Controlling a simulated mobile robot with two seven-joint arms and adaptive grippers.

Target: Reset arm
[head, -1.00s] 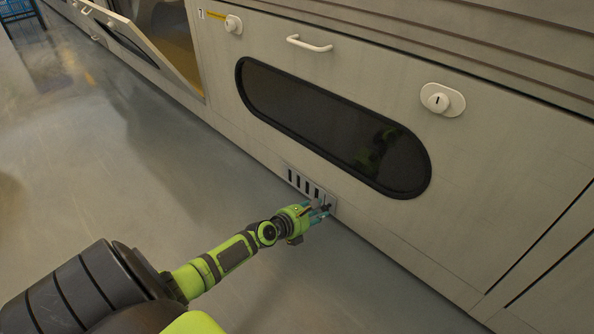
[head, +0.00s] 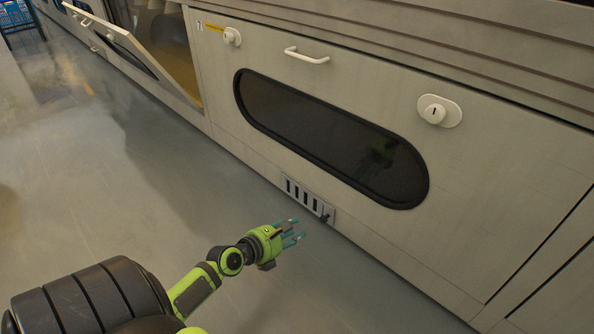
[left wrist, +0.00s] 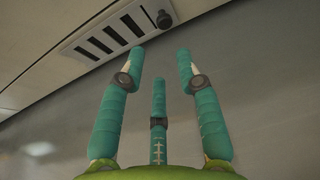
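My left gripper (head: 292,233) is green with teal fingers. In the head view it hangs above the grey floor, a short way in front of the slotted vent plate (head: 304,197) low on the cabinet front. In the left wrist view its fingers (left wrist: 158,75) are spread apart with nothing between them. The vent plate also shows there at the top left (left wrist: 108,42), with a small dark knob (left wrist: 165,19) at its right end. The gripper is apart from the knob and plate. My right gripper is in neither view.
The cabinet front has a dark oval window (head: 330,140), a white handle (head: 307,56) and two white round locks or knobs (head: 439,111). A panel (head: 135,48) at the upper left is tilted open. The floor (head: 110,190) at left is clear.

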